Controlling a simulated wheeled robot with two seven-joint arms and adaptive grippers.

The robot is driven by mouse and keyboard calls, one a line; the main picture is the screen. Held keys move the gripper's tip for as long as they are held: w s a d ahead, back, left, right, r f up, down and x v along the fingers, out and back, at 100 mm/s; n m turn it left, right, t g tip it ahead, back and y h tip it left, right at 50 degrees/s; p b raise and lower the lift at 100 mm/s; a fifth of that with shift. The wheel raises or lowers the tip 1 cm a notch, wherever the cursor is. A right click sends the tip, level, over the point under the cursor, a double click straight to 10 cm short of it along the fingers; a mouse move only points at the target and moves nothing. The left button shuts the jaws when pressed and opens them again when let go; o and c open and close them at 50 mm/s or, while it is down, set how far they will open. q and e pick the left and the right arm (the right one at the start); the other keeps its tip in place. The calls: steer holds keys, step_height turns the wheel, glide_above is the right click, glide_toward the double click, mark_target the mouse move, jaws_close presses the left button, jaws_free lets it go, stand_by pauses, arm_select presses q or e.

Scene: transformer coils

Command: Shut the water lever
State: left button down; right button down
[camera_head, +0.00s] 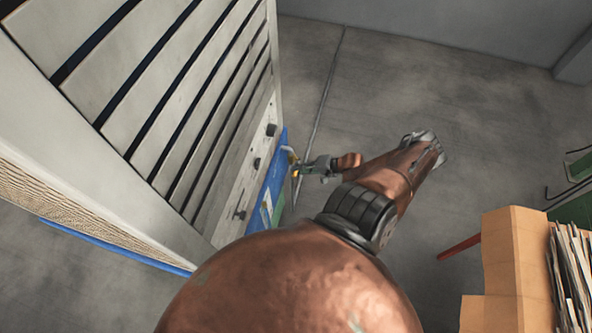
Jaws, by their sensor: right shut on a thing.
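My right arm's copper-coloured links fill the lower middle, and its small dark gripper (303,168) reaches left to the lower edge of the slatted cabinet. The gripper is shut on the water lever (289,150), a small pale and yellowish piece at the blue base strip. The lever is tiny and partly covered by the fingers, so its exact angle is hard to tell. My left gripper is not in view.
The white slatted cabinet (150,100) fills the left, with small dark fittings (258,162) low on its face. A cardboard box (508,255) with papers stands at lower right, near a red bar (458,247). The grey floor (400,90) behind the arm is clear.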

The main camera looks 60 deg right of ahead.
steer(key=shift+s+d+f, duration=0.1)
steer(key=shift+s, duration=0.1)
steer(key=c, duration=2.1)
jaws_free()
steer(key=shift+o, duration=1)
steer(key=shift+w, duration=0.15)
steer(key=v, duration=1.2)
